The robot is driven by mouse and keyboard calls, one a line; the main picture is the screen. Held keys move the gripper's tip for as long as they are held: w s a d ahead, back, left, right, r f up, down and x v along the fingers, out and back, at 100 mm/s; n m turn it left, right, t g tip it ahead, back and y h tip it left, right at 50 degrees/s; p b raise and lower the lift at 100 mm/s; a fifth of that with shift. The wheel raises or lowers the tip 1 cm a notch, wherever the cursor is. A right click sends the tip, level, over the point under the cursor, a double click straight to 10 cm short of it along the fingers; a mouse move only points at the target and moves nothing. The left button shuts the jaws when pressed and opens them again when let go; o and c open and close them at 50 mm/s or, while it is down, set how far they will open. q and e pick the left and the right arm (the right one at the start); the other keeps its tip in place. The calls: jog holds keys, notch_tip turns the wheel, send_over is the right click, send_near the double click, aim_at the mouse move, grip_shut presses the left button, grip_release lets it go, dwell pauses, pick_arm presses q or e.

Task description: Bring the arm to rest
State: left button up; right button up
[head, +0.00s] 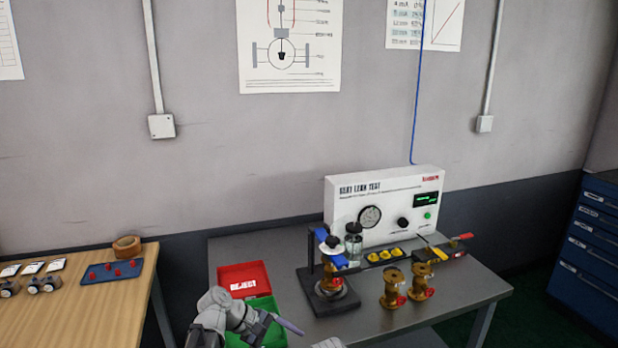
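My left arm comes in at the bottom, left of centre, and its gripper (272,326) is in front of the green tray (267,304). One dark finger points right towards the grey table; the fingers are too small to tell whether they are open or shut. I see nothing clearly held in it. A small pale grey piece at the bottom edge, right of it, may be part of my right arm; no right gripper fingers show.
The grey table (455,295) carries a red reject tray (243,279), a clamp stand (330,300) holding a brass valve, two loose brass valves (393,290) and a white leak tester (385,205). A wooden bench (90,310) stands left, blue drawers (590,250) right.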

pick_arm(q)
jog(key=s+a+f+m+y, duration=0.7)
jog(key=s+a+m+y, duration=0.1)
jog(key=s+a+m, duration=0.15)
jog(key=s+d+r+m+g+y+p, duration=0.1)
jog(key=s+d+r+m+y+p, duration=0.1)
jog(key=s+d+r+m+p, duration=0.2)
jog(key=s+d+r+p, duration=0.2)
jog(key=d+r+p, duration=0.2)
jog(key=shift+s+d+r+m, duration=0.25)
jog(key=shift+d+r+m, duration=0.1)
jog(key=shift+d+r, duration=0.05)
jog(key=shift+w+d+y, duration=0.1)
jog(key=shift+y, duration=0.2)
